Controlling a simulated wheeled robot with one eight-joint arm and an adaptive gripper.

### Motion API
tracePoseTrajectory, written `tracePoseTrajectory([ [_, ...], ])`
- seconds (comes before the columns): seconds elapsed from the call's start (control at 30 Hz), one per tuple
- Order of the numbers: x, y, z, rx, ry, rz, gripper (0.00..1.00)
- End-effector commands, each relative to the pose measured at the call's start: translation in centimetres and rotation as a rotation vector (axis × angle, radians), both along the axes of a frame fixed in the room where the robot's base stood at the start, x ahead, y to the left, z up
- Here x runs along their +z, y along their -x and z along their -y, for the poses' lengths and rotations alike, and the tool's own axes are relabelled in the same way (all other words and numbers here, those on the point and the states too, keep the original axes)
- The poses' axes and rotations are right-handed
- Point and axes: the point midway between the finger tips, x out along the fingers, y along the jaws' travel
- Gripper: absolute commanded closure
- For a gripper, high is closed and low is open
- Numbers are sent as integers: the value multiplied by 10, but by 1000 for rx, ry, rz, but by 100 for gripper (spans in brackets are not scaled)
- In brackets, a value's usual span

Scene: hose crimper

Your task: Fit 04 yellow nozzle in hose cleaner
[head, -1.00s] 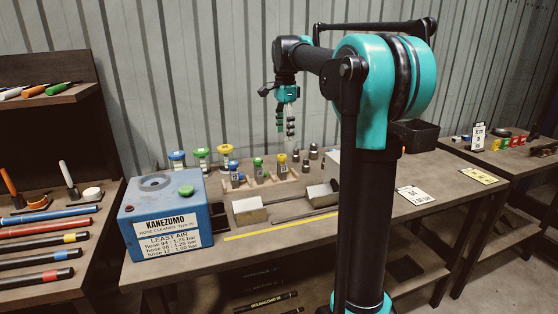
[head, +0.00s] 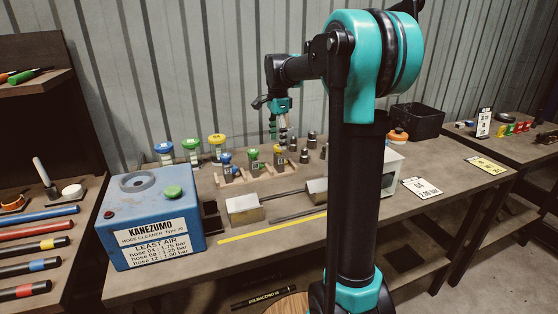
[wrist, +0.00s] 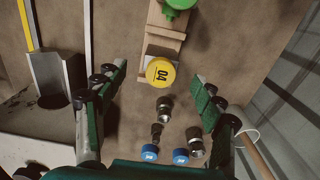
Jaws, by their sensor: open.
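The yellow nozzle (head: 278,149) stands at the right end of a wooden rack (head: 240,179); its cap reads 04 in the wrist view (wrist: 160,73). My gripper (head: 279,136) is open and points down just above it. In the wrist view the yellow cap lies between the lines of my two spread fingers (wrist: 158,85), touching neither. Blue (head: 226,158) and green (head: 254,154) nozzles stand in the same rack. The blue hose cleaner (head: 152,228) stands at the table's left, with a round grey opening (head: 148,183) and a green button (head: 173,192) on top.
Tall blue (head: 163,147), green (head: 191,144) and yellow (head: 217,139) capped pieces stand behind the rack. Several metal fittings (head: 311,139) stand to its right. A clamp-like metal block (head: 244,208) sits in front. A black bin (head: 417,120) is at the back right.

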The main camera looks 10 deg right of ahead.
Motion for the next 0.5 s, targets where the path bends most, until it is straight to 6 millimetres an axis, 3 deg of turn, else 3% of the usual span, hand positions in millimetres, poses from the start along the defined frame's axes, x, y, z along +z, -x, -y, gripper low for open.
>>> tracePoseTrajectory([
  [0.33,-28,-1,1,0,0,0,31],
  [0.5,-53,-4,4,0,0,0,31],
])
